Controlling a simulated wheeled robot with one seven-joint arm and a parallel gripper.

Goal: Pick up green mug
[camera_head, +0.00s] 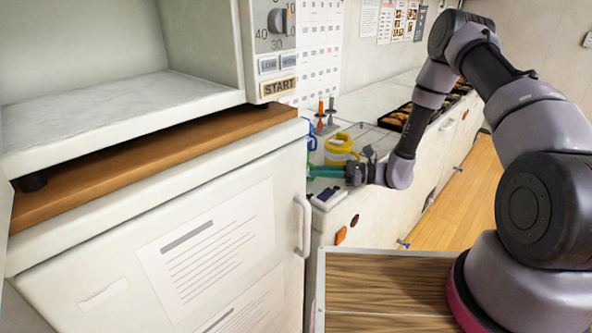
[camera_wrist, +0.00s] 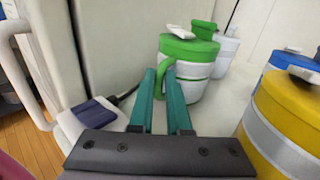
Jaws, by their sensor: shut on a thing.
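The green mug (camera_wrist: 192,72), with a white band and a green lid, stands upright on the counter ahead of my gripper in the wrist view. My gripper (camera_wrist: 161,76) has its two teal fingers on either side of the mug's green handle, shut on it. In the head view my gripper (camera_head: 322,171) reaches low over the counter beside the cabinet edge. There the green mug is mostly hidden behind the cabinet.
A yellow mug (camera_wrist: 282,118) stands close on the right. A white mug (camera_wrist: 225,55) and another green-topped item (camera_wrist: 203,29) stand behind. A white device with a dark panel (camera_wrist: 96,113) lies at left. A cabinet wall (camera_wrist: 115,45) rises close on the left. Food trays (camera_head: 396,117) sit farther along the counter.

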